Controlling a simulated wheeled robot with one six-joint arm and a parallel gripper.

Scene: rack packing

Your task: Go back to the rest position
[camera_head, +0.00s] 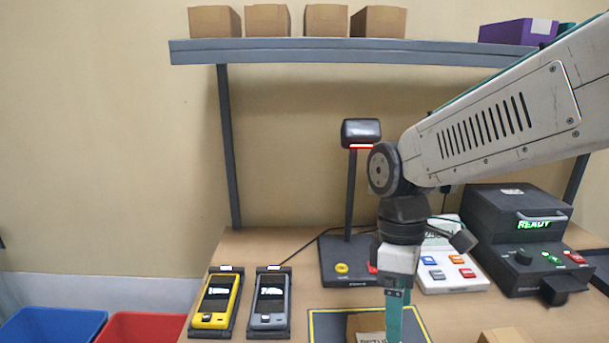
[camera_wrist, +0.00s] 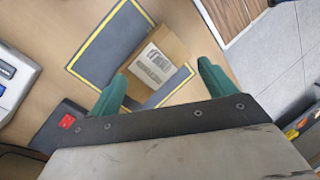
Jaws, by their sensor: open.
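My gripper (camera_wrist: 160,88) shows in the wrist view with its two green fingers spread wide and nothing between them. A brown cardboard box (camera_wrist: 158,62) with a white label lies beyond the fingertips, on a grey mat (camera_wrist: 112,40) with a yellow border. In the head view my gripper (camera_head: 394,318) points down over the box (camera_head: 360,323), which is partly hidden behind the fingers and cut off by the lower picture edge. I cannot tell how high the fingers are above the box.
A scanner on a stand (camera_head: 361,132) rises behind my wrist. A white button panel (camera_head: 452,272) and a black machine reading READY (camera_head: 520,230) stand right. Two handheld devices (camera_head: 215,302) sit left. Blue (camera_head: 52,326) and red (camera_head: 140,328) bins stand lower left. A shelf (camera_head: 330,52) holds boxes.

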